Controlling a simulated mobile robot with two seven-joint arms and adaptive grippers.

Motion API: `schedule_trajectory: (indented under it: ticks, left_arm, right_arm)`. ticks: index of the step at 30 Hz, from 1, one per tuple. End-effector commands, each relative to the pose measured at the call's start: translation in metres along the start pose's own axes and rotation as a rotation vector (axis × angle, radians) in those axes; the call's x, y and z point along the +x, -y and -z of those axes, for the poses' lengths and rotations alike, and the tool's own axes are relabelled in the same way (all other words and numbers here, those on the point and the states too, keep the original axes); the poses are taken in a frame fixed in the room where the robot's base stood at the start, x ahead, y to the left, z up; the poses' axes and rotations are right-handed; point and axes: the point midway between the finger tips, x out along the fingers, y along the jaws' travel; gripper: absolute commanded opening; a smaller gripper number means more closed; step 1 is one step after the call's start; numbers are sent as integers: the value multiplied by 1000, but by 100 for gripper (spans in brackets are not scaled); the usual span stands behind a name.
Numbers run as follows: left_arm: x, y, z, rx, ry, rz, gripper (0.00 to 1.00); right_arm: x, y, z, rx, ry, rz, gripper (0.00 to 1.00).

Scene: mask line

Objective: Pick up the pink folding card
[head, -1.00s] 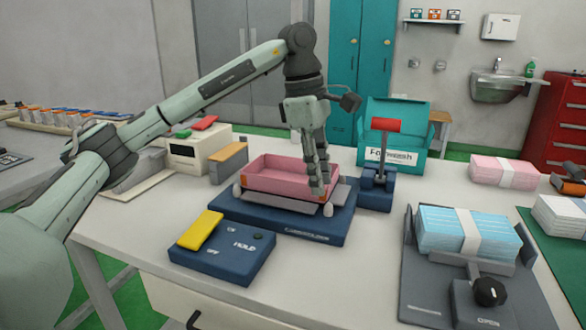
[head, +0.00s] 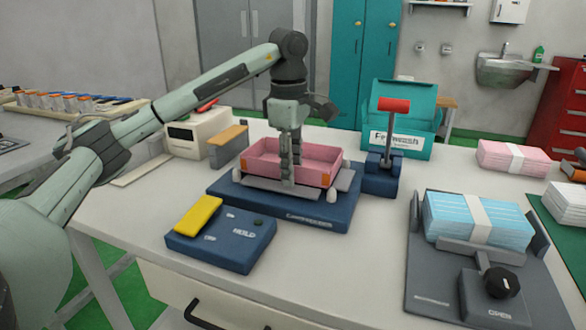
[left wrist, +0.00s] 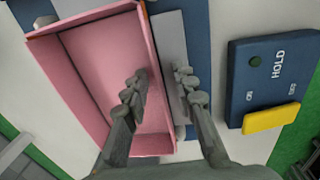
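The pink folding card (head: 262,152), folded up into an open tray shape, sits on a dark blue fixture (head: 226,198) in the middle of the table. It also shows in the left wrist view (left wrist: 86,72). My left gripper (head: 290,181) points down at the card's near wall. In the left wrist view the gripper (left wrist: 160,80) is open, with one finger over the card's inside and the other outside the wall, over a grey flap bar (left wrist: 174,62). A gap shows between the fingers. Whether either finger touches the wall cannot be told. My right gripper is out of view.
A blue HOLD box (head: 222,238) with a yellow bar (head: 198,215) stands in front. A red-handled press (head: 383,172) is close on the right. A blue stack (head: 462,216) sits in a grey holder, a banded pink stack (head: 513,158) behind. A cream device (head: 197,132) stands left.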

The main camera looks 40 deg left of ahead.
Motion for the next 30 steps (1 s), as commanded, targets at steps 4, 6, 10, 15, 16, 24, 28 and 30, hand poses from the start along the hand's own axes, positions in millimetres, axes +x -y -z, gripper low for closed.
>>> schedule_trajectory:
  ticks: [4,6,10,15,16,24,28,30]
  left_arm:
    - [0,0,0,0,0,-1,23]
    - [0,0,0,0,0,-1,14]
    - [0,0,0,0,1,-1,0]
    - [-1,0,0,0,1,-1,0]
    - [-1,0,0,0,1,-1,0]
    - [-2,0,-1,0,1,-2,0]
    - [-11,-2,-1,1,3,-4,0]
    - [-18,-2,-1,1,2,-4,0]
  right_arm:
    - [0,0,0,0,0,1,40]
    - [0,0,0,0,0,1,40]
    - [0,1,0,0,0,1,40]
    - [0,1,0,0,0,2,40]
    - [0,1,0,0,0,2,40]
    - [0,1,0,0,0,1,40]
    - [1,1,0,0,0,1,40]
    - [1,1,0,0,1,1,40]
